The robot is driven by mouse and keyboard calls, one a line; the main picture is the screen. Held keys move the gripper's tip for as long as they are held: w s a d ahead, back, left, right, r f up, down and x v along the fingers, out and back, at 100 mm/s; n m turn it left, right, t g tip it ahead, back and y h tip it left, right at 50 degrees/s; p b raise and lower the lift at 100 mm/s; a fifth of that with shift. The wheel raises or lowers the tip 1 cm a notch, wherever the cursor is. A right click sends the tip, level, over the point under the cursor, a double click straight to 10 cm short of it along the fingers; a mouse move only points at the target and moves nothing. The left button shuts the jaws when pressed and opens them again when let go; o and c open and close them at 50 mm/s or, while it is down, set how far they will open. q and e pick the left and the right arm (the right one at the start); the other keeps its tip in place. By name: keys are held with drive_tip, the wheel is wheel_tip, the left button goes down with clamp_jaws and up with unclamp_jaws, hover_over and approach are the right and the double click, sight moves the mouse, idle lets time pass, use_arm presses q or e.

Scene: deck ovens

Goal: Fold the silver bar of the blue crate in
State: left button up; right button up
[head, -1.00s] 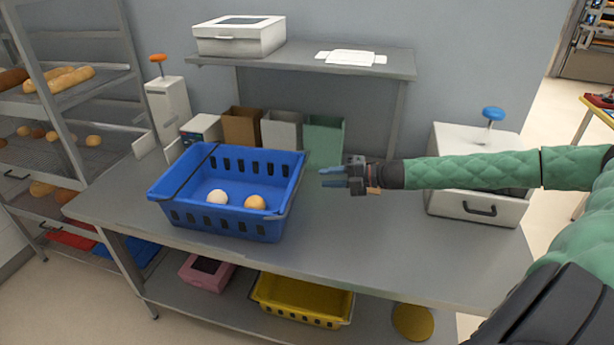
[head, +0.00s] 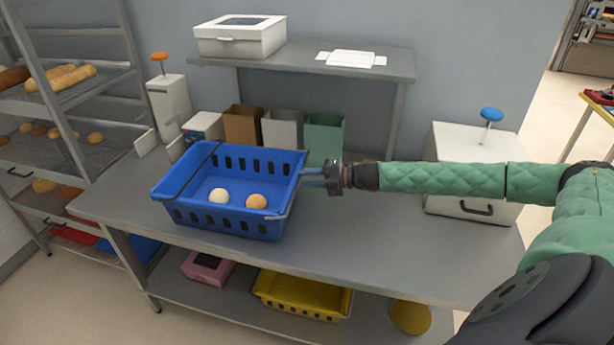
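The blue crate (head: 222,225) stands on the grey table with two round buns inside, one pale (head: 219,196) and one tan (head: 256,202). A silver bar (head: 287,209) runs along the crate's right rim; a darker bar (head: 195,172) runs along its left side. My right gripper (head: 311,177) is just outside the crate's right side, close to the rim and bar. Its two fingers point left and look parted, with nothing visible between them. I cannot tell whether they touch the bar. My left gripper is not in view.
Behind the crate stand brown, white and green bins (head: 323,134). A white box with a blue knob (head: 470,150) stands at the table's right. A shelf (head: 300,62) hangs above the back. The table front right of the crate is clear. A yellow crate (head: 300,296) sits below.

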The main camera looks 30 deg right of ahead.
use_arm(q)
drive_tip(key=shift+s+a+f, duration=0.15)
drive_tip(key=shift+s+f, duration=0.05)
use_arm(e)
drive_tip(key=shift+w+a, duration=0.15)
drive_tip(key=shift+a, duration=0.05)
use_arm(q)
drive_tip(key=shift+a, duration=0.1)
use_arm(e)
clamp_jaws()
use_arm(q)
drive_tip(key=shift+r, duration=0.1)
